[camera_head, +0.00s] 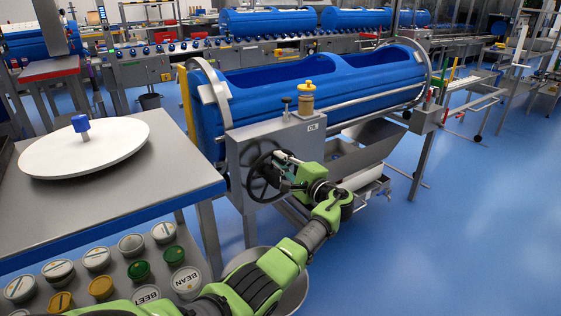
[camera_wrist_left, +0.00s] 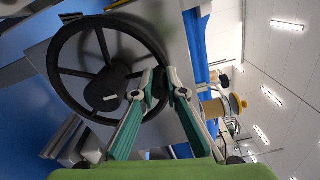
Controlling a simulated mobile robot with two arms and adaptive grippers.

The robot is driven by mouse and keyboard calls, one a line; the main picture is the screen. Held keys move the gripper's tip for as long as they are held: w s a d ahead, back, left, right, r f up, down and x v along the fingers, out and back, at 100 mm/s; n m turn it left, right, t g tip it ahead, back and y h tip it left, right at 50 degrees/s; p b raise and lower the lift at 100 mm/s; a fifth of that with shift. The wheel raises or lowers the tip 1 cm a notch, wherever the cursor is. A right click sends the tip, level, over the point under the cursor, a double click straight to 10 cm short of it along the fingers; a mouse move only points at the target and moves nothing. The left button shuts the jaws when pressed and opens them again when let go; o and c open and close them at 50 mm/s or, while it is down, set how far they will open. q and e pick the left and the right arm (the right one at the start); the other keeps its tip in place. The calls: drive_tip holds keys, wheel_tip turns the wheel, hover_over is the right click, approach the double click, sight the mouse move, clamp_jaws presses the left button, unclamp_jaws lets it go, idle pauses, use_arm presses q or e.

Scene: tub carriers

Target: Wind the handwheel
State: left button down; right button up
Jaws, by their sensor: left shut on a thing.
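The black handwheel (camera_head: 259,172) is on the grey front panel of the blue tub machine in the head view. In the left wrist view the handwheel (camera_wrist_left: 84,94) fills the left half, with its spokes, hub and round rim visible. My left gripper (camera_head: 284,170) is at the right side of the wheel. In the wrist view its two green-padded fingers (camera_wrist_left: 166,88) are closed around the wheel's rim at its right side. The exact contact is partly hidden by the fingertips. My right gripper is not in view.
The blue tub (camera_head: 310,90) lies behind the panel. A grey worktop (camera_head: 150,175) with a white round plate (camera_head: 50,152) stands at the left. Several round lids (camera_head: 139,270) lie below it. A grey bucket (camera_head: 290,300) is under my arm. Open blue floor (camera_head: 480,220) lies at the right.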

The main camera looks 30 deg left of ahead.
use_arm(q)
drive_tip(key=c, duration=2)
unclamp_jaws()
drive_tip(key=shift+w+r, duration=0.15)
drive_tip(key=shift+r, duration=0.1)
drive_tip(key=shift+c, duration=0.2)
drive_tip(key=shift+f, duration=0.15)
drive_tip(key=shift+d, duration=0.1)
drive_tip(key=v, duration=1.1)
drive_tip(key=shift+s+d, duration=0.2)
drive_tip(key=shift+d, duration=0.15)
drive_tip(key=shift+f, duration=0.1)
